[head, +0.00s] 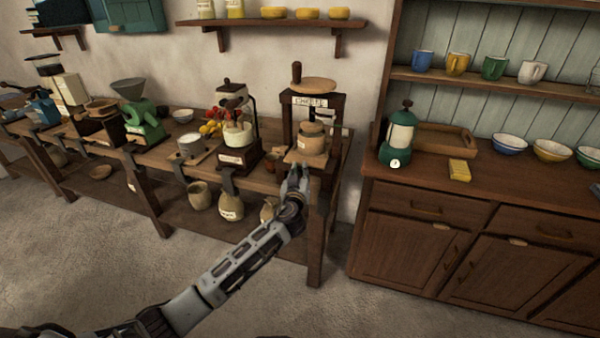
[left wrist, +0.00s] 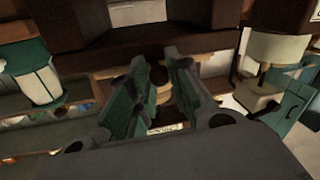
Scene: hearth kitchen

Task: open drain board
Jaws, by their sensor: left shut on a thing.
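The cheese press (head: 338,125) stands at the right end of the long wooden bench, with a "CHEESE" label on its crossbeam and a round wooden plate on top. A small wooden tub (head: 312,138) stands inside its frame. The pale drain board (head: 304,160) lies under the tub at the front of the press. My left gripper (head: 297,170) is at the board's front edge, its fingers shut on a small dark knob (left wrist: 158,76), which shows between the green finger pads in the left wrist view. The fingers partly hide the knob and board front. My right gripper is not in view.
A coffee grinder (head: 237,130) with a white bowl stands left of the press. Floor in front of the bench is clear.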

